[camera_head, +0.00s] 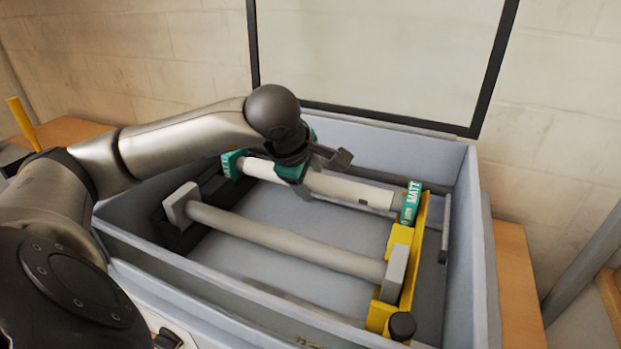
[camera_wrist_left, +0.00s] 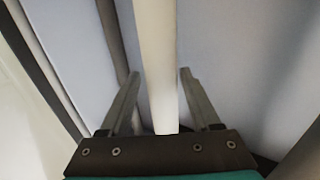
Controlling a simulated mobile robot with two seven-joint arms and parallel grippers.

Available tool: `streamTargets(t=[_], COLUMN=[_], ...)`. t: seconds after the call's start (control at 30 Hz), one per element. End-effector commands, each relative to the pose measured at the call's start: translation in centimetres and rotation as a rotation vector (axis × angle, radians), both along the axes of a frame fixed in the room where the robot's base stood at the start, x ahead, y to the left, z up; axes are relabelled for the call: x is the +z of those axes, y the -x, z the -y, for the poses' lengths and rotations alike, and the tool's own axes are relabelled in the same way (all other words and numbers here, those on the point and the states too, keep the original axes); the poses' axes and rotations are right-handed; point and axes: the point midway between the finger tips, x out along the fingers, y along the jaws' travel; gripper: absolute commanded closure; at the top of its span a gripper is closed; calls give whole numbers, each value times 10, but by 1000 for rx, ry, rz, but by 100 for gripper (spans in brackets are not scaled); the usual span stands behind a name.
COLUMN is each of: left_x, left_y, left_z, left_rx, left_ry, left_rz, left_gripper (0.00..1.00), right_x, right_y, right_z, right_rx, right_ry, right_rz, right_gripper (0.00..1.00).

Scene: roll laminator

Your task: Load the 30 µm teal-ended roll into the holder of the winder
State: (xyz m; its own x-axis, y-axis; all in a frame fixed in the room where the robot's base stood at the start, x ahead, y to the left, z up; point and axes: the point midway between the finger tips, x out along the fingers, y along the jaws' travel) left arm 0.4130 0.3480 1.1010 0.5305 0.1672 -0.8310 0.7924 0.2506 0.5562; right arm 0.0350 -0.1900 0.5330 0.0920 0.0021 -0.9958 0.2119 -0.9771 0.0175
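The teal-ended roll (camera_head: 350,190) is a white cylinder lying across the rear of the machine's open box. Its right teal end block (camera_head: 411,203) shows part of a label reading "MATT" and sits at the yellow bracket (camera_head: 418,240). Its left teal end block (camera_head: 231,164) is by the dark left support. I cannot tell how firmly either end is seated. My left gripper (camera_head: 322,176) is over the roll's middle. In the left wrist view my left gripper (camera_wrist_left: 160,75) has its fingers apart, one on each side of the white roll (camera_wrist_left: 157,55), with gaps showing. My right gripper is out of view.
A second roll with grey end blocks (camera_head: 290,241) lies parallel in front. The box's grey walls (camera_head: 456,215) surround both rolls, and a raised clear lid (camera_head: 380,60) stands behind. A black knob (camera_head: 402,326) is at the front right. Wooden table (camera_head: 518,285) shows at right.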

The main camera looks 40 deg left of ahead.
Motion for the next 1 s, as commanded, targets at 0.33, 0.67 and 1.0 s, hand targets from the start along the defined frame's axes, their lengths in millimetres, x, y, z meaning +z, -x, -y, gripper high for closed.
streamTargets(t=[0.33,0.67,1.0], left_x=[1,26,88], left_y=[0,5,48], left_z=[0,1,15], left_rx=[0,-1,0], left_ry=[0,-4,-5], left_rz=[1,6,4], left_gripper=[24,24,24], right_x=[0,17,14], right_y=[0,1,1], right_z=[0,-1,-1], right_rx=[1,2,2], right_ry=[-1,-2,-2], right_rz=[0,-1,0], right_gripper=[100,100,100])
